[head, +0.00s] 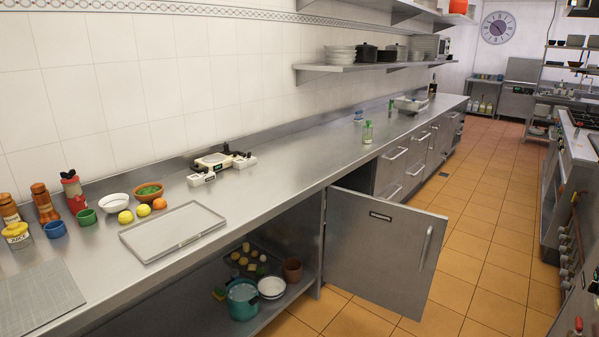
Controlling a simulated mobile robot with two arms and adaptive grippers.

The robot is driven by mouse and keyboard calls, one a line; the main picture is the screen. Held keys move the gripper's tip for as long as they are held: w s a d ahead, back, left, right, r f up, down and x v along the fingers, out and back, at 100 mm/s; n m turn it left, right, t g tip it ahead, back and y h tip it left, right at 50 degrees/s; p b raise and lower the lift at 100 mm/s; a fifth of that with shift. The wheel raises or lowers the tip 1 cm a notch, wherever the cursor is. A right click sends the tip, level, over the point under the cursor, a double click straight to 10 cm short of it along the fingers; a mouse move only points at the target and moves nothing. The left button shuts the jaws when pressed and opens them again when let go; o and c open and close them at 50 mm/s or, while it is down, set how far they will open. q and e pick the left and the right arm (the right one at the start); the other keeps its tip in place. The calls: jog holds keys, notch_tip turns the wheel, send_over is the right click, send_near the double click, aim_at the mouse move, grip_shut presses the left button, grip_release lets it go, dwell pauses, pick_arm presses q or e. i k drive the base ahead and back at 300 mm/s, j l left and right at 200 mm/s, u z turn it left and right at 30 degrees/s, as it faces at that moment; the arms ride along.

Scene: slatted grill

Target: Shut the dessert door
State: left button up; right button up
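The cabinet door (375,250) under the long steel counter stands wide open. It is a flat steel panel with a small dark label (381,216) near its top and a vertical bar handle (426,249) near its right edge. It swings out over the tiled floor; its left edge is by the cabinet upright. The label's text is too small to read, so I cannot confirm that it says dessert. Neither of my grippers shows in the head view.
The open cabinet holds a teal pot (242,299), white bowls (271,287) and a brown pot (292,270). The counter (300,165) carries a tray (172,231), fruit and jars. Orange floor (490,235) is clear right of the door; a stove (580,150) stands far right.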

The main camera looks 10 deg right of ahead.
aim_at(384, 253)
jog(key=i+l+z, duration=0.35)
jog(key=i+l, duration=0.3)
jog(key=i+l+z, duration=0.3)
jog(key=i+l, duration=0.15)
jog(key=i, duration=0.25)
